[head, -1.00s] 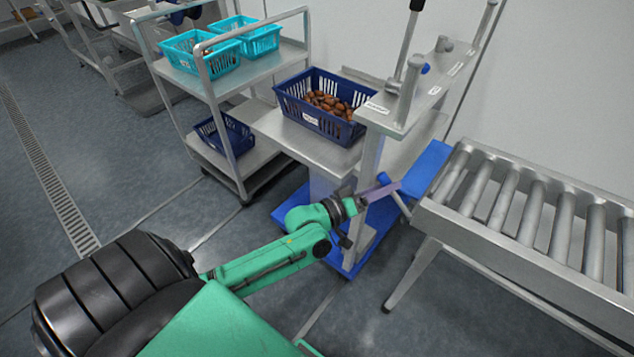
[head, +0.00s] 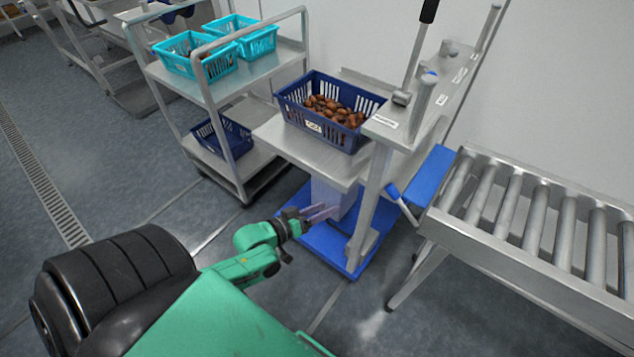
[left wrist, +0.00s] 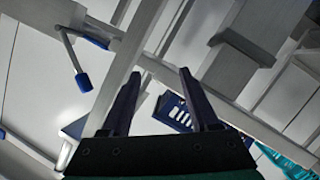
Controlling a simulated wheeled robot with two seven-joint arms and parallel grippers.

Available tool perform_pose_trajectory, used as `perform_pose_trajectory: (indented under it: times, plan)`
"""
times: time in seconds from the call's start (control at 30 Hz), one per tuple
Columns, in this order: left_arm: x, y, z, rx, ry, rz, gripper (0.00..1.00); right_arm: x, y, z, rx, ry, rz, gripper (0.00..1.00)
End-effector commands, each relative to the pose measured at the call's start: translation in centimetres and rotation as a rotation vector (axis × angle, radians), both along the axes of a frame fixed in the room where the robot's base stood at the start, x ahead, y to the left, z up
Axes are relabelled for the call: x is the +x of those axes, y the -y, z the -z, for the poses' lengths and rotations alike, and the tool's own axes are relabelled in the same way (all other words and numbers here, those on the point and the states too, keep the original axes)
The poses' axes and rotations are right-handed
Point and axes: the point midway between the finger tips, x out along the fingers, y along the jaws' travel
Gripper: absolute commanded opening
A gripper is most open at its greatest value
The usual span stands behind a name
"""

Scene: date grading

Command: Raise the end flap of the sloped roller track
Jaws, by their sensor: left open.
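The sloped roller track (head: 535,208) stands at the right in the head view, with several metal rollers. Its blue end flap (head: 432,176) is at its near left end, beside the weighing stand; its exact angle is hard to tell. A short lever with a blue grip (head: 393,191) sticks out below the flap; a blue-gripped rod (left wrist: 84,82) shows at upper left in the left wrist view. My left gripper (head: 330,211) is open and empty, to the left of the lever and apart from it. Its two dark fingers (left wrist: 160,85) show in the left wrist view. My right gripper is out of view.
A metal stand (head: 376,190) with a blue base (head: 322,240) rises between my left gripper and the track. A dark blue crate of dates (head: 292,112) sits on its shelf. A trolley (head: 222,132) with turquoise baskets (head: 178,67) stands further left. Floor is clear in front.

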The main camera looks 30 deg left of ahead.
Motion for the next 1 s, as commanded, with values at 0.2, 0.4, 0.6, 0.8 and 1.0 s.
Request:
perform_pose_trajectory:
  times: [0.2,0.4,0.6,0.8,1.0]
  plan:
    - [-0.1,-0.3,0.6,0.017,-0.013,-0.005,0.61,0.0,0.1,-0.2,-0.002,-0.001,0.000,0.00]
    - [-0.1,-0.3,0.6,0.016,-0.013,-0.004,0.61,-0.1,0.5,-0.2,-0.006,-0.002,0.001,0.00]
    - [-0.2,-0.4,0.8,0.022,-0.017,-0.007,0.61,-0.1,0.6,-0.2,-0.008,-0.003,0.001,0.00]
    - [-3.4,-4.0,9.8,0.218,-0.199,-0.047,0.61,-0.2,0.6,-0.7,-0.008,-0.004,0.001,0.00]
    - [-14.9,-5.8,24.4,0.525,-0.604,0.050,0.61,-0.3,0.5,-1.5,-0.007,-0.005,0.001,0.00]
